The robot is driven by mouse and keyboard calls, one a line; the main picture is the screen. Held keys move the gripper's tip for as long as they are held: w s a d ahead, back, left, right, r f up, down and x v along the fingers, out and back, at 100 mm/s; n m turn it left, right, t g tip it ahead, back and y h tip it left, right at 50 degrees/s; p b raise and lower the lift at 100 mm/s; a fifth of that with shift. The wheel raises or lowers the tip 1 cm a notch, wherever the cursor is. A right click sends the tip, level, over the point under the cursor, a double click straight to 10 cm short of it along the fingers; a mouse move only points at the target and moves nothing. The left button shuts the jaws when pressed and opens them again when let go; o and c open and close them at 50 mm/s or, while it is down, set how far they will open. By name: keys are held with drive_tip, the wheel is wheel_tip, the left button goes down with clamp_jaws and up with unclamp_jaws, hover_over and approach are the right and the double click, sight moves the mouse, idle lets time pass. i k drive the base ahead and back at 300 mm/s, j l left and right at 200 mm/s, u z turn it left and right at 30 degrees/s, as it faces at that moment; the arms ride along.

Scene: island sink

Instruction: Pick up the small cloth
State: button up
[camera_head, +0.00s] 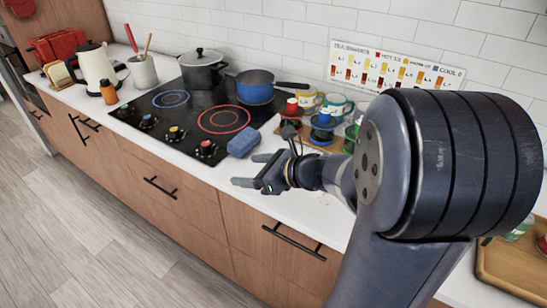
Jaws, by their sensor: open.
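A small blue block-like piece (243,142), which looks like the folded small cloth, lies on the white counter at the right front corner of the black cooktop. My gripper (250,170) is above the counter's front part, just in front of and slightly right of the blue piece. Its two fingers are spread and point left, with nothing between them. The fingers look apart from the blue piece. The height of the gripper over the counter is hard to judge.
The cooktop (170,124) holds a dark pot (203,75) and a blue pan (256,92). Several cups stand on a wooden board (327,144) behind my gripper. A kettle (96,68) and an orange bottle (109,92) stand left. A wooden tray (505,265) lies right.

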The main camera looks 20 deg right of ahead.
sight(244, 142)
drive_tip(key=i+j+z, duration=0.45)
drive_tip(key=j, duration=0.2)
drive_tip(key=i+j+z, duration=0.1)
drive_tip(key=j+z, duration=0.15)
drive_tip(key=i+j+z, duration=0.1)
drive_tip(key=j+z, duration=0.15)
drive_tip(key=j, duration=0.25)
